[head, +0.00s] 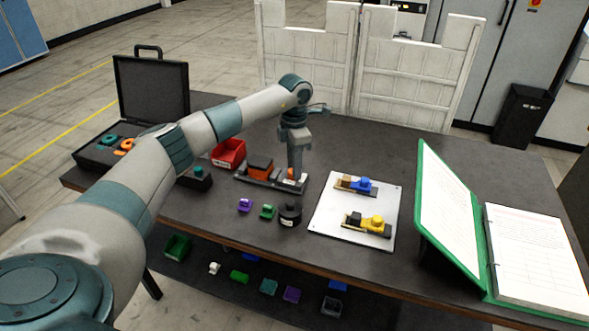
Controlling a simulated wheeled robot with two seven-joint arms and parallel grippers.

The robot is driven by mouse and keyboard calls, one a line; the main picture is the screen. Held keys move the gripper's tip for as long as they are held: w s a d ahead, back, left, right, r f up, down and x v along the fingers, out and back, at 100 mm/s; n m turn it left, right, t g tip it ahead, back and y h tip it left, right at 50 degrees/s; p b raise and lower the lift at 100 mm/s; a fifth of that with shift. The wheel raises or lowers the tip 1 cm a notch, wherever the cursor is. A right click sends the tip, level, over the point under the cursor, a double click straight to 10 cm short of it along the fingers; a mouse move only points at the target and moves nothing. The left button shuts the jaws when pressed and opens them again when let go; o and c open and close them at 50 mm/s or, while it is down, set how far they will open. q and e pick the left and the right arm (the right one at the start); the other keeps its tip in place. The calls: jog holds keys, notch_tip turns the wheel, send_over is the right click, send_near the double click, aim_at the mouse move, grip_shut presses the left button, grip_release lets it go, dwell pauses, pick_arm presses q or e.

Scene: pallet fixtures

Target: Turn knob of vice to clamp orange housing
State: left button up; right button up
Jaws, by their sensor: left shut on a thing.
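The vice (258,184) is a dark, long fixture on the table, left of the white plate. The orange housing (260,171) sits on it, toward its left part, with a dark top. My left gripper (294,172) points straight down over that end and is shut on the knob. Whether the vice jaws touch the housing is too small to tell. My right gripper is not in view.
A white plate (330,226) holds a blue and a yellow assembly. A red bin (229,152) stands behind the vice. A black round part (290,213) and small purple and green parts lie in front. A green binder (427,205) stands right; an open case (150,90) is left.

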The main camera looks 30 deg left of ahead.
pick_arm(q)
jog(key=n+b, duration=0.1)
jog(key=n, duration=0.1)
jog(key=shift+n, duration=0.4)
jog(key=n+b, duration=0.1)
jog(key=n, duration=0.2)
jog(key=shift+a+n, duration=0.1)
jog(key=shift+n, duration=0.2)
jog(key=n, duration=0.3)
jog(key=shift+n, duration=0.3)
jog(key=shift+a+r+n+b, duration=0.1)
jog(key=shift+n+b, duration=0.25)
jog(key=shift+n, duration=1.25)
jog(key=o, duration=1.1)
jog(key=shift+c, duration=0.2)
